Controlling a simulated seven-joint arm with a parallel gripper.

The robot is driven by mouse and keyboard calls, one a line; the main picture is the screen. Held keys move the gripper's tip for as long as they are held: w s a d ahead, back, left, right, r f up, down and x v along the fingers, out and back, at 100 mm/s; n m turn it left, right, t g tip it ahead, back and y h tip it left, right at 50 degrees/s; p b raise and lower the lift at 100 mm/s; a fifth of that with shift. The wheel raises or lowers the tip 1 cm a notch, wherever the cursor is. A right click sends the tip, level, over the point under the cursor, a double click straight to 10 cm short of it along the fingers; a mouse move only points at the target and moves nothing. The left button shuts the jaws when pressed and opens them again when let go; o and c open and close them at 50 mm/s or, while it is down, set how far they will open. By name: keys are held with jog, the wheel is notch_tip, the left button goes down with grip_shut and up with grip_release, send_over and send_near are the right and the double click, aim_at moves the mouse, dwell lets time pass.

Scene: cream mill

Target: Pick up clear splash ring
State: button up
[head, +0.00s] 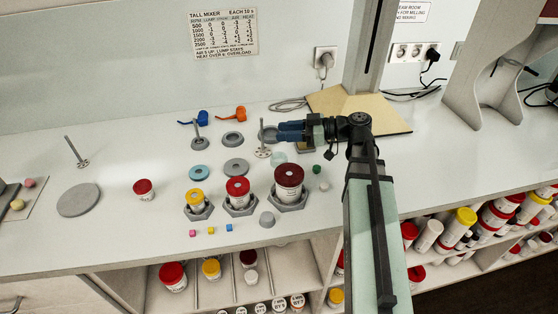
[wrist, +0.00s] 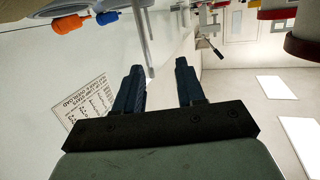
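A pale, see-through greenish piece, which looks like the clear splash ring (head: 279,158), lies on the white bench in the head view, behind the dark red lidded jar. Its exact shape is too small to tell. My gripper (head: 282,131) is above the bench, behind the ring in the picture, with its blue fingers pointing left. In the wrist view my gripper (wrist: 160,66) has its two fingers apart with nothing held between them. I cannot pick out the ring in the wrist view.
Near the fingers are a disc-ended stirrer (head: 262,153) and a grey ring (head: 266,134), partly hidden. Blue ring (head: 199,172) and grey ring (head: 236,167) lie left. Lidded jars (head: 238,188) stand in front. A green knob (head: 317,169) is to the right.

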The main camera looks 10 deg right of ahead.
aim_at(272, 159)
jog(key=a+f+g+h, duration=0.1)
jog(key=s+a+f+g+h, duration=0.1)
jog(key=a+h, duration=0.1)
jog(key=a+f+n+g+h, duration=0.1)
jog(key=h, duration=0.1)
jog(key=shift+s+a+g, duration=0.25)
jog(key=shift+a+g, duration=0.15)
jog(key=shift+s+a+f+h, duration=0.1)
jog(key=shift+s+a+h, duration=0.1)
jog(key=shift+h, duration=0.7)
jog(key=shift+s+g+h, duration=0.15)
jog(key=shift+g+h, duration=0.25)
jog(key=shift+h, duration=0.3)
jog(key=shift+s+d+r+h, duration=0.1)
jog(key=shift+s+r+h, duration=0.05)
jog(key=shift+h, duration=0.45)
jog(key=shift+s+d+r+h, duration=0.1)
jog(key=shift+s+r+h, duration=0.05)
jog(key=shift+h, duration=0.45)
jog(key=r+h, duration=0.2)
jog(key=h, duration=0.1)
jog(key=s+d+r+m+h, duration=0.1)
jog(key=shift+d+r, duration=0.1)
jog(key=shift+d+f+h, duration=0.1)
jog(key=shift+f+h, duration=0.2)
jog(key=shift+f, duration=3.4)
